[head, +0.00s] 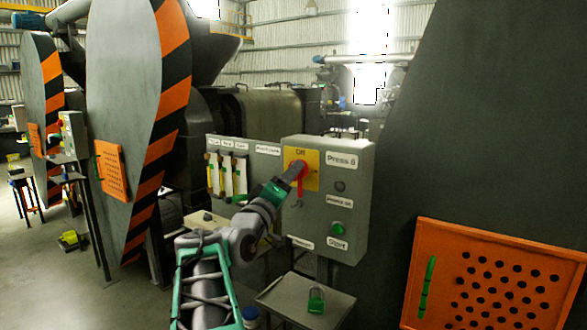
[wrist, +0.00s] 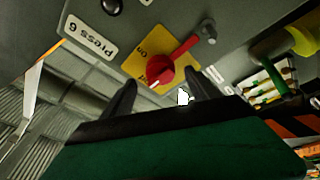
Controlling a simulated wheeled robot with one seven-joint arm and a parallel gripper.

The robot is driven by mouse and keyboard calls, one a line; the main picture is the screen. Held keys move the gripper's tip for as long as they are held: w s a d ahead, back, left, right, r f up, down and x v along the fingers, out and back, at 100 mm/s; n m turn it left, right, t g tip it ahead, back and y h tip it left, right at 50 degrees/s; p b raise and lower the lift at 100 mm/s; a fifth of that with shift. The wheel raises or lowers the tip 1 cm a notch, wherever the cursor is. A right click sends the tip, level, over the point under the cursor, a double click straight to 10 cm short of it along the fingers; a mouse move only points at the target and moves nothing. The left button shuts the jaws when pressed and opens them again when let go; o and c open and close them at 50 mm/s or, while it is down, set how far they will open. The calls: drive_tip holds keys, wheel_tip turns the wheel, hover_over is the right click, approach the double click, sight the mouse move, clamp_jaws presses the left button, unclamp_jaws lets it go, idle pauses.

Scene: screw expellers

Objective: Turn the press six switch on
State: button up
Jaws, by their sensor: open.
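The grey Press 6 control box (head: 355,205) stands upright right of the middle in the head view. Its red rotary switch (wrist: 158,70) sits on a yellow plate (wrist: 128,66), and "OFF" reads along the plate's top in the head view. A white mark on the knob faces the plate's OFF edge. A red strip with a grey end runs from the switch and hangs below it in the head view. My gripper (wrist: 162,90) is open and empty, its dark fingertips on either side of the knob. I cannot tell whether they touch it. In the head view, my gripper (head: 287,180) partly covers the switch.
A green button (head: 337,229) is lower on the box. A small shelf (head: 290,300) holds a green padlock (head: 316,299). An orange perforated guard (head: 490,280) is at right.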

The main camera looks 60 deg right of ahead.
drive_tip(key=x, duration=0.3)
drive_tip(key=shift+d, duration=0.2)
drive_tip(key=shift+c, duration=0.3)
drive_tip(key=c, duration=1.3)
